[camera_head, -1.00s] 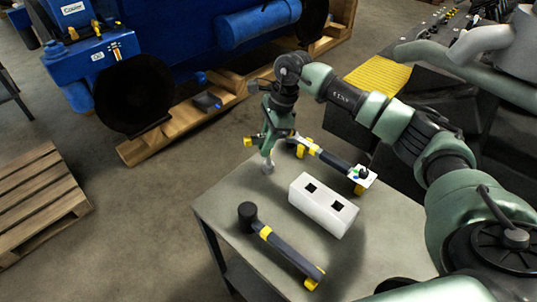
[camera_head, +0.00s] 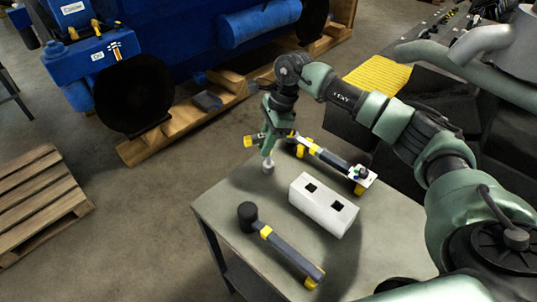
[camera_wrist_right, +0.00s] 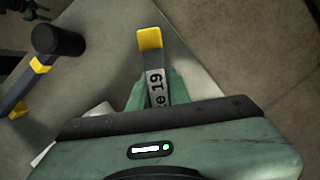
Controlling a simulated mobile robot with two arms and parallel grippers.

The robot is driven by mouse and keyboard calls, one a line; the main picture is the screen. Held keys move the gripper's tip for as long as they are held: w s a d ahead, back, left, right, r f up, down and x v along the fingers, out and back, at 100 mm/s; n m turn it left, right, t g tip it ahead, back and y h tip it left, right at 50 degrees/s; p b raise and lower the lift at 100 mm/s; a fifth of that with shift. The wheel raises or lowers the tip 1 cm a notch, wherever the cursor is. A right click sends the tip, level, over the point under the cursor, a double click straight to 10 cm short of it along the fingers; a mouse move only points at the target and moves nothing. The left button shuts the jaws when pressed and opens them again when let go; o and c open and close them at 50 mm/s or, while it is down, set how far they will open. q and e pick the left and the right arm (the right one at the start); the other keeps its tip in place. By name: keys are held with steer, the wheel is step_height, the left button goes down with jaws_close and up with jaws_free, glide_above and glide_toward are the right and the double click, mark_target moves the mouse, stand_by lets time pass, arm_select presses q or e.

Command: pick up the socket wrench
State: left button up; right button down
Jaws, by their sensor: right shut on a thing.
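The socket wrench (camera_wrist_right: 155,75) is between the fingers of my right gripper (camera_head: 267,147). In the wrist view it has a yellow end and a grey shaft with dark lettering ending in "19". In the head view its yellow end (camera_head: 249,141) sticks out left of the gripper, and a grey knob-like piece (camera_head: 268,167) shows just below the fingers. My right gripper is shut on the wrench at the back left edge of the table (camera_head: 222,207). The fingers hide its middle, and I cannot tell whether it touches the table. My left gripper is not in view.
A white block (camera_head: 323,205) with two square holes stands mid-table. A mallet (camera_head: 285,249) with a black head lies in front. A long black-and-yellow tool (camera_head: 334,160) lies behind the block. A blue engine (camera_head: 170,50) on wood and a pallet (camera_head: 40,205) stand beyond.

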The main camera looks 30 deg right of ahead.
steer(key=shift+r, duration=0.1)
stand_by(0.5)
steer(key=shift+r, duration=0.5)
step_height(320, 180, up, 19)
steer(key=b, duration=0.3)
stand_by(1.5)
